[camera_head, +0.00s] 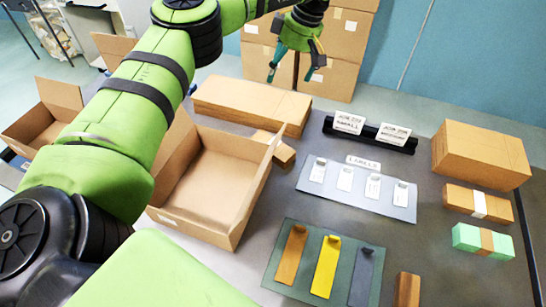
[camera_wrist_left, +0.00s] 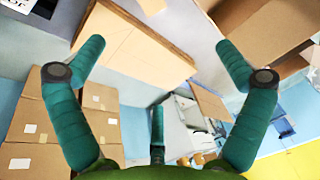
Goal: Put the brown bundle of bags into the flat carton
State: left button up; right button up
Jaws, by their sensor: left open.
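A brown bundle with a white band (camera_head: 460,199) lies on the right side of the grey table, between a large brown block and a mint bundle. An open, shallow carton (camera_head: 236,239) stands left of the table's middle, its inside empty where I can see it. My left arm hides its left side. My left gripper (camera_head: 291,74) is open and empty, high above the table's back edge, far from the brown bundle. Its spread teal fingers (camera_wrist_left: 160,48) show in the left wrist view with nothing between them. My right gripper is not in view.
A long flat brown stack (camera_head: 250,101) lies behind the carton. A large brown block (camera_head: 480,152) and a mint bundle (camera_head: 466,237) flank the brown bundle. A label board (camera_head: 335,196) and green mat (camera_head: 308,275) with coloured strips fill the middle. Another open carton (camera_head: 62,94) stands left.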

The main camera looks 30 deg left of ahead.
pick_arm(q)
notch_tip(320, 180, down, 9)
jog(key=b, duration=1.7)
send_over(281, 143)
jog(key=f, duration=1.1)
jog(key=shift+w+d, duration=0.1)
jog(key=shift+d, duration=0.2)
jog(key=shift+f+b, duration=0.3)
jog(key=shift+f, duration=0.25)
jog(key=shift+a+f, duration=0.2)
jog(key=shift+f, duration=0.35)
jog(key=x, duration=0.4)
jog(key=shift+a+f+p, duration=0.2)
jog(key=shift+f+p, duration=0.1)
jog(key=shift+p, duration=0.05)
jog(key=shift+a+f, duration=0.1)
jog(key=shift+f, duration=0.25)
jog(key=shift+s+f, duration=0.1)
jog(key=shift+s, duration=0.15)
jog(key=c, duration=1.1)
jog(key=shift+c, duration=0.6)
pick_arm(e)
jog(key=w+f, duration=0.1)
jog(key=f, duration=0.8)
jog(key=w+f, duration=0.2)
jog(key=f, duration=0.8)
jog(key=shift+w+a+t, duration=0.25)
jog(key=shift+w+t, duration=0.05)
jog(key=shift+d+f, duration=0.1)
